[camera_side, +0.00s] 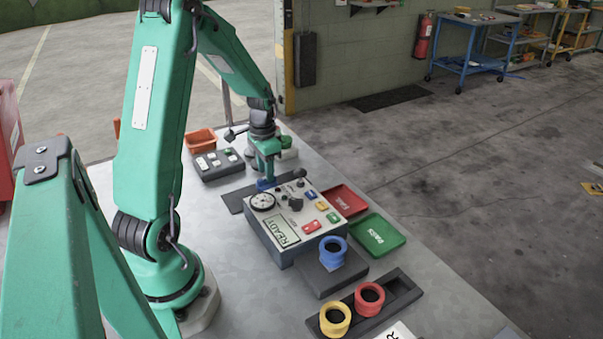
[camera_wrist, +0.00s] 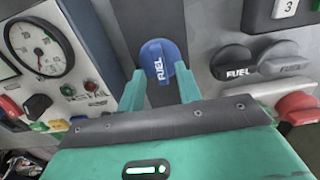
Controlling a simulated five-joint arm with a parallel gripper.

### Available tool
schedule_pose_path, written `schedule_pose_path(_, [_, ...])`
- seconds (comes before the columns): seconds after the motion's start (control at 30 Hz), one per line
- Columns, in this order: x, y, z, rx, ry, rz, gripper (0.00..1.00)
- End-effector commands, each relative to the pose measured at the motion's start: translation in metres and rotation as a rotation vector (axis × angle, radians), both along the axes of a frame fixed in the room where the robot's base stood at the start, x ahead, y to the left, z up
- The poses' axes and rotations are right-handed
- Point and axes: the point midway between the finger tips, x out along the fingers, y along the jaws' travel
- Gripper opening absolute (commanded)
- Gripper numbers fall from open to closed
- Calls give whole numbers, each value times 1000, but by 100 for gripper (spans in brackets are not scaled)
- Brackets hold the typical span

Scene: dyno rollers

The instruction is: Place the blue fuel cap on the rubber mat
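The blue fuel cap (camera_wrist: 160,60) has a raised bar handle lettered FUEL. In the wrist view it sits between the two fingertips of my gripper (camera_wrist: 160,80), one on each side. I cannot tell whether they press on it. In the side view my gripper (camera_side: 266,172) points down, with the blue cap (camera_side: 264,185) at its tips, above or on a dark flat strip (camera_side: 232,203) behind the console. This strip may be the rubber mat; I cannot tell whether the cap touches it. A dark square pad (camera_side: 312,283) lies under a blue ring.
The gauge console (camera_side: 284,250) stands close beside my gripper. Red (camera_side: 345,201) and green (camera_side: 377,237) trays, a yellow ring (camera_side: 335,331), a red ring (camera_side: 357,299) and an orange bin (camera_side: 200,140) are around. Dark (camera_wrist: 231,64), grey (camera_wrist: 285,65) and red (camera_wrist: 298,103) knob-like pieces are at right in the wrist view.

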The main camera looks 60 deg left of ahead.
Motion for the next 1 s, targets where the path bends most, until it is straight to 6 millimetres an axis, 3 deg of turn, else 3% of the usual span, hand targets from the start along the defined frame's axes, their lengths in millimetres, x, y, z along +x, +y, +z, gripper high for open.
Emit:
schedule_pose_path(0.53, [0, 0, 84, 2, -2, 0, 35])
schedule_pose_path(0.73, [0, 0, 100, 1, -1, 0, 35])
schedule_pose_path(1.0, [-1, 0, 103, 0, 1, 0, 35])
